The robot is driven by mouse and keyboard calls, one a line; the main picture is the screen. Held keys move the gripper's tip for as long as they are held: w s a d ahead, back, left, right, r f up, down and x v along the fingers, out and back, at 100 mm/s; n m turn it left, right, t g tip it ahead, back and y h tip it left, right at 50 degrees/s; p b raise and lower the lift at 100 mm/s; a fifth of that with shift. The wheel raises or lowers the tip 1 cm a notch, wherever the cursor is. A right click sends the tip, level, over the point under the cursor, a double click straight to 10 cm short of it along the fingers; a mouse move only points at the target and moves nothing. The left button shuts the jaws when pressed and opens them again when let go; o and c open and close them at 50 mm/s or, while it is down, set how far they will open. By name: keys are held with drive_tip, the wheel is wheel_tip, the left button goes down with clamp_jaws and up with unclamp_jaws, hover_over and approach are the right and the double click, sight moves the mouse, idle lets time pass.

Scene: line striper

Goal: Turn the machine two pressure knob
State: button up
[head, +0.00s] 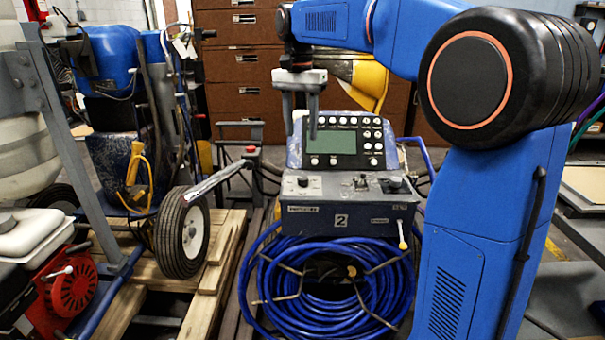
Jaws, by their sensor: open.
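Machine two (300,223) is a grey control box marked "2", with a sloped panel holding a green screen (331,142) and several small knobs and buttons (376,133). I cannot tell which one is the pressure knob. My gripper (301,128) is open and empty, pointing down. In the picture it overlaps the upper left of the sloped panel, and no contact is visible.
A coil of blue hose (330,300) hangs on the machine's front. A yellow-tipped lever (402,236) sticks out at its right. A wheeled machine with a black tire (181,232) stands left on wooden pallets (215,275). Brown drawers (240,65) stand behind.

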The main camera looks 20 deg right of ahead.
sight(303, 178)
wheel_tip(303, 178, down, 14)
drive_tip(key=shift+s+d, duration=0.15)
idle(0.3)
drive_tip(key=shift+c, duration=0.4)
drive_tip(key=c, duration=1)
